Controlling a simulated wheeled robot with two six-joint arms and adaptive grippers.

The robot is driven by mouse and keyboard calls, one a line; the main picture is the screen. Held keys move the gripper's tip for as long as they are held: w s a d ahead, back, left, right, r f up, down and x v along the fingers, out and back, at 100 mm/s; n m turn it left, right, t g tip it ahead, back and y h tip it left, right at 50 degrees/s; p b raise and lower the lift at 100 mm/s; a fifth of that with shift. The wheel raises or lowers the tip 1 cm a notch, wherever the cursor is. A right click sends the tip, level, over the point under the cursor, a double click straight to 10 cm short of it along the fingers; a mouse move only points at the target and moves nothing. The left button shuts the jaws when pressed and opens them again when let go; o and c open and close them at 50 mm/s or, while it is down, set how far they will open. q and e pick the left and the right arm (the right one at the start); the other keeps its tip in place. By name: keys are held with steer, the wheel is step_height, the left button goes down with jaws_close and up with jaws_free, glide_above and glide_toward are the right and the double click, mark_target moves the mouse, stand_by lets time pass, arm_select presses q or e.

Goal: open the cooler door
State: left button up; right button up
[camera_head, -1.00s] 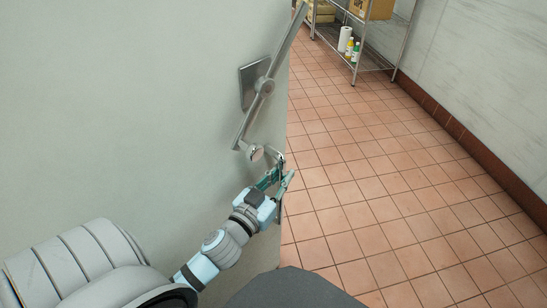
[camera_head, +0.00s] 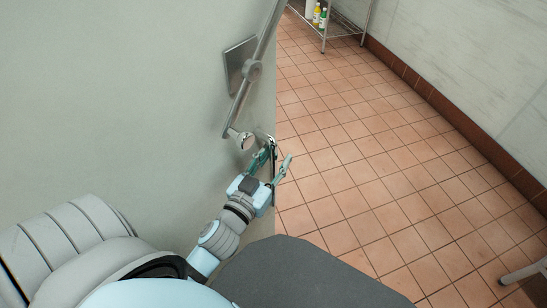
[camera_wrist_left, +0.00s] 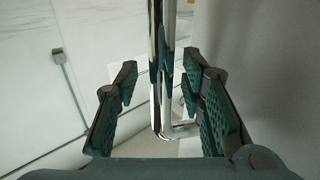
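The cooler door (camera_head: 110,90) is a large pale grey-green panel filling the left of the head view. A metal bar fitting (camera_head: 250,75) on a plate is mounted near its right edge. A shiny metal handle (camera_head: 266,140) sits below it; its upright bar (camera_wrist_left: 157,70) also shows in the left wrist view. My left gripper (camera_head: 275,164) is at this handle. In the left wrist view its fingers (camera_wrist_left: 160,92) are spread, with the bar between them and a gap at the left finger. Contact on the right side is unclear. My right gripper is out of view.
A wire shelf rack (camera_head: 345,22) with bottles stands at the back against the pale wall (camera_head: 470,55). The red tiled floor (camera_head: 370,165) right of the door edge is mostly clear. A grey leg-like piece (camera_head: 524,272) shows at the lower right edge.

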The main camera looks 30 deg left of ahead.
arm_select(q)
steer(key=r, duration=0.9)
steer(key=shift+w+a, duration=0.25)
steer(key=shift+a, duration=0.05)
steer(key=shift+w+a+r, duration=0.2)
steer(key=shift+r, duration=0.25)
steer(key=shift+d+r, duration=0.1)
steer(key=shift+d, duration=0.1)
steer(key=f+g, duration=0.1)
steer(key=f, duration=0.1)
steer(key=f+g, duration=0.1)
steer(key=f, duration=0.1)
steer(key=s+a+f+g+y, duration=0.1)
steer(key=f, duration=0.1)
steer(key=shift+s+n, duration=0.1)
steer(key=shift+n, duration=0.2)
steer(key=s+d+p, duration=0.2)
steer(key=s+p, duration=0.2)
steer(key=s, duration=1.3)
steer(key=shift+f, duration=0.15)
